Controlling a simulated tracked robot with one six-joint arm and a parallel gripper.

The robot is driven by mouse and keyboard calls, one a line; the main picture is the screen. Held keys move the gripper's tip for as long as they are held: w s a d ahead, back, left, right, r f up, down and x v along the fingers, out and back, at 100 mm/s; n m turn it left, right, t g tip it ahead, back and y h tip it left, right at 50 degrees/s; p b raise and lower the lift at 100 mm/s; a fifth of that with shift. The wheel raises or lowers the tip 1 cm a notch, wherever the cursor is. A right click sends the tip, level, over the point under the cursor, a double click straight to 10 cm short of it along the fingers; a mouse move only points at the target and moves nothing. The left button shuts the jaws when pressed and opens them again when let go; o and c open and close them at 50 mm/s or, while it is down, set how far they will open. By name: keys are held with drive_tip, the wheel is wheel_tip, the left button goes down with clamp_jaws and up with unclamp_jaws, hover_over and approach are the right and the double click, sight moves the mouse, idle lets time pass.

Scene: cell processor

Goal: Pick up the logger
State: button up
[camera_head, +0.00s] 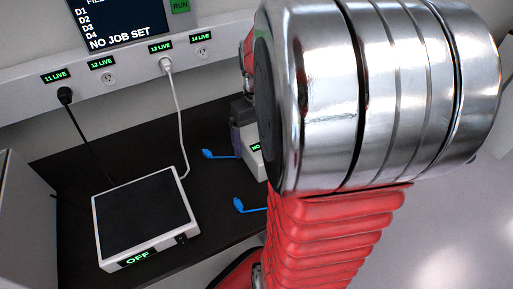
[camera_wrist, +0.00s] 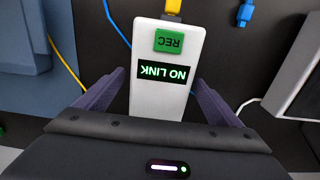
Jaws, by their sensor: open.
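The logger is a white box (camera_wrist: 160,102) with a green REC button and a dark display reading NO LINK, upside down in the wrist view. A yellow plug (camera_wrist: 173,7) is at its top end. My gripper (camera_wrist: 160,78) is open, with one purple-grey finger on each side of the logger's near part. Small gaps seem to show between fingers and logger; I cannot tell the height difference. In the head view only a small white part of the logger (camera_head: 255,161) shows; my arm hides the rest.
A white box with a dark top, reading OFF (camera_head: 138,257), stands on the dark table (camera_head: 95,147), with cables to the wall sockets. Two blue plugs (camera_head: 221,155) (camera_head: 250,206) lie near the logger. A blue-grey object (camera_wrist: 22,35) and yellow cable are at left in the wrist view.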

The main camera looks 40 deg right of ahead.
drive_tip(key=shift+f, duration=1.7)
drive_tip(key=shift+c, duration=0.7)
drive_tip(key=c, duration=1.2)
